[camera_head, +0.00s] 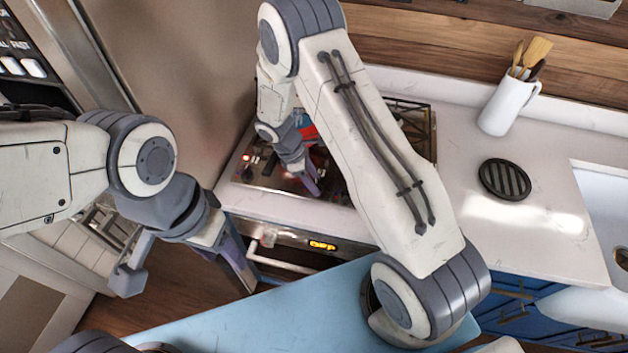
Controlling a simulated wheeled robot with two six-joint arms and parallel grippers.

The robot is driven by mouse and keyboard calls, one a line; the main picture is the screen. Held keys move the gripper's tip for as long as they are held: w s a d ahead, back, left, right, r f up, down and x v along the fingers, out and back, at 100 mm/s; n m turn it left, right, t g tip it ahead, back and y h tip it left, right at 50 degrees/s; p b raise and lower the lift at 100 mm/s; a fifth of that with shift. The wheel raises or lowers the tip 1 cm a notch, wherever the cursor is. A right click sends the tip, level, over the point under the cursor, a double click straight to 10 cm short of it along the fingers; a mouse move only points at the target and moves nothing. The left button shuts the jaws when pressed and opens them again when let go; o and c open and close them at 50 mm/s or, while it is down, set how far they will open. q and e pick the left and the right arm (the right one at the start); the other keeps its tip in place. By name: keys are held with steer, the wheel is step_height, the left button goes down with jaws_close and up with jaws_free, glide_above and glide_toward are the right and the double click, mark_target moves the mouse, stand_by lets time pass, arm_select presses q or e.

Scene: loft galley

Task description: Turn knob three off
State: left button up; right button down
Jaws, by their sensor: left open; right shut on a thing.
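The cooktop (262,174) is set into the counter, with its dark grates partly behind my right arm. Small red lights and small knob-like shapes show along its front strip, too small to read. My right gripper (312,188) reaches down to this front strip, its purple fingers shut on a knob that they mostly hide. I cannot tell the knob's number or angle. My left gripper (188,278) is open and empty in front of the oven, left of the knobs and apart from them.
The oven front (290,240) has a pale handle and a lit orange display. A red item (308,131) on the cooktop is mostly hidden by my arm. A white utensil jug (507,105) and a dark round trivet (504,180) stand on the right counter, beside the sink (600,205).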

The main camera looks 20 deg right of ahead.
steer(key=shift+w+m+g+b, duration=0.15)
steer(key=shift+m+g+b, duration=0.25)
steer(key=shift+m, duration=0.8)
steer(key=shift+y, duration=0.3)
steer(key=shift+c, duration=1.4)
jaws_free()
steer(key=shift+r, duration=0.1)
steer(key=shift+w+a+r, duration=0.15)
steer(key=shift+r, duration=0.15)
steer(key=b+v, duration=0.3)
steer(key=v, duration=0.6)
steer(key=shift+r, duration=0.3)
